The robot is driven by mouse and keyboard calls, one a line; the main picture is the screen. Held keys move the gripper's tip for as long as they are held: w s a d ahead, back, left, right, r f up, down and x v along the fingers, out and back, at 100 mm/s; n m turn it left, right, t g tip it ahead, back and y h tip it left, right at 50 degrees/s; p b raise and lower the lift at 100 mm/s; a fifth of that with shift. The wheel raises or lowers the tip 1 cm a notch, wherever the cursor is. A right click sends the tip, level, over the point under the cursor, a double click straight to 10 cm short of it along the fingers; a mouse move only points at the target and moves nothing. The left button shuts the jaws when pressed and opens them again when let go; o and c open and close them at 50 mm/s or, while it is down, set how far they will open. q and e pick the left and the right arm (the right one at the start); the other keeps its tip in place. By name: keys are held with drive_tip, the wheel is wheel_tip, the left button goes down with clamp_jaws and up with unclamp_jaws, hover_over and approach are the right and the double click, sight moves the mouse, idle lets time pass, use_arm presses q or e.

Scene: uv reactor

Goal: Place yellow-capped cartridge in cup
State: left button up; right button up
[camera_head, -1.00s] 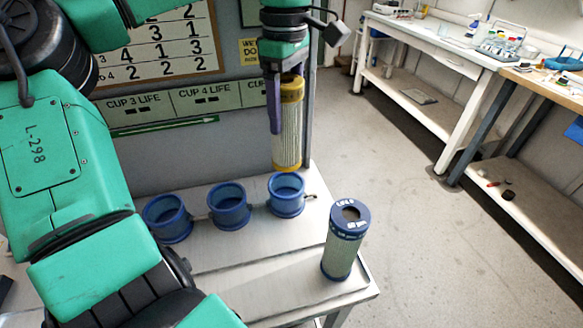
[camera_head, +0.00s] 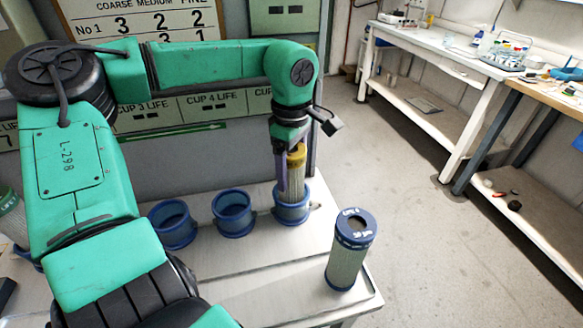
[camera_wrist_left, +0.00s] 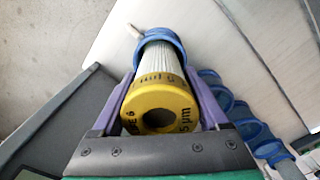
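The yellow-capped cartridge (camera_head: 296,172) stands upright with its lower end inside the rightmost blue cup (camera_head: 292,208). My left gripper (camera_head: 293,170) is around the cartridge near its yellow cap, one purple finger on each side. In the left wrist view the yellow cap (camera_wrist_left: 158,97) lies between the two purple fingers (camera_wrist_left: 160,105), with the pleated white body running down into the blue cup (camera_wrist_left: 160,38). The fingers appear to touch the cap's sides. The cartridge's lower end is hidden by the cup wall. My right gripper is not in view.
Two empty blue cups (camera_head: 233,213) and (camera_head: 173,224) stand in a row to the left on the metal bench. A blue-capped cartridge (camera_head: 348,250) stands at the bench's front right corner. A panel with cup labels (camera_head: 190,108) rises behind. White workbenches stand far right.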

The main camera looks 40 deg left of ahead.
use_arm(q)
drive_tip(key=shift+o, duration=1)
wheel_tip(320, 180, up, 12)
drive_tip(key=shift+r, duration=0.2)
